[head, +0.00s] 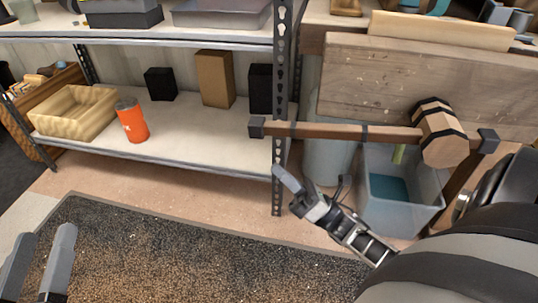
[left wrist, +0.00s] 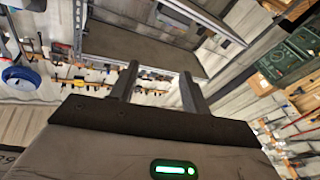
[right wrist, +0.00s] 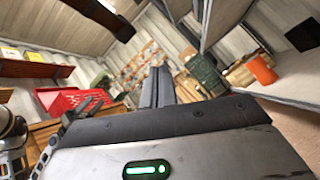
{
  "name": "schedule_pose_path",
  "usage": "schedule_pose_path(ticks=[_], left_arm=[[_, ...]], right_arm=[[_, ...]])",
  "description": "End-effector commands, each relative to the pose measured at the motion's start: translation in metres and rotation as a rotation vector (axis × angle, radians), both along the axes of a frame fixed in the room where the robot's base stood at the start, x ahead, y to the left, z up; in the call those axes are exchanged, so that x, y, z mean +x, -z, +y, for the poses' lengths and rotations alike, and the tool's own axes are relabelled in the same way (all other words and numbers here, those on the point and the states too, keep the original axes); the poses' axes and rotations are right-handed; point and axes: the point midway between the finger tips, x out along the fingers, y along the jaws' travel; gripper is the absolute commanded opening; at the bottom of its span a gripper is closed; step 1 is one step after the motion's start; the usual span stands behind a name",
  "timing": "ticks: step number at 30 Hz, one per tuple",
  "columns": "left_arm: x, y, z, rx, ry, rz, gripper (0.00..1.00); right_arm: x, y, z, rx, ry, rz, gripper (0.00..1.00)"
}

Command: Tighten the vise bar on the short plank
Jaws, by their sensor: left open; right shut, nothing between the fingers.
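The vise bar (head: 330,131) is a brown wooden rod with dark end caps, lying nearly level across the bench front. It passes through a wooden octagonal hub (head: 440,150) with black bands. A pale short plank (head: 440,30) lies behind the broad wooden bench face (head: 400,85); whether it is clamped cannot be seen. My right gripper (head: 280,172) is shut and empty, just below the bar's left end, apparently not touching it. Its closed fingers show in the right wrist view (right wrist: 157,75). My left gripper (head: 46,234) is open and empty at lower left, far from the bar; it also shows in the left wrist view (left wrist: 160,68).
A grey bin (head: 400,205) sits under the bench. A dark mat (head: 180,250) covers the floor.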

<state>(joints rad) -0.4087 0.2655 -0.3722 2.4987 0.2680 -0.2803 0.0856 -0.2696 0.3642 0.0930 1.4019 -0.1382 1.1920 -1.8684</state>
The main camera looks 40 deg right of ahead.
Motion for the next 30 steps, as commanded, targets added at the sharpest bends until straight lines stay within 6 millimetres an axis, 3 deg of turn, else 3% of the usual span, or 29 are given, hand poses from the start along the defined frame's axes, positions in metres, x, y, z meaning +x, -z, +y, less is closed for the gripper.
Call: schedule_pose_path(ticks=[1,3,10,25,30], left_arm=[[0.0,0.003,0.0,0.001,0.002,-0.023,0.47],[-0.001,0.001,-0.001,0.003,0.004,-0.043,0.47],[-0.002,-0.001,-0.001,0.002,0.007,-0.058,0.47],[-0.004,0.009,-0.002,-0.021,0.019,0.035,0.47],[-0.006,0.013,-0.003,-0.028,0.023,0.072,0.47]], right_arm=[[-0.007,0.013,-0.011,-0.113,0.05,-0.082,0.0],[-0.018,0.021,-0.019,-0.235,0.103,-0.184,0.0],[-0.032,0.024,-0.027,-0.383,0.173,-0.328,0.0],[0.023,-0.037,0.021,-0.381,0.173,-0.331,0.0],[0.025,-0.062,0.023,-0.383,0.172,-0.327,0.0]])
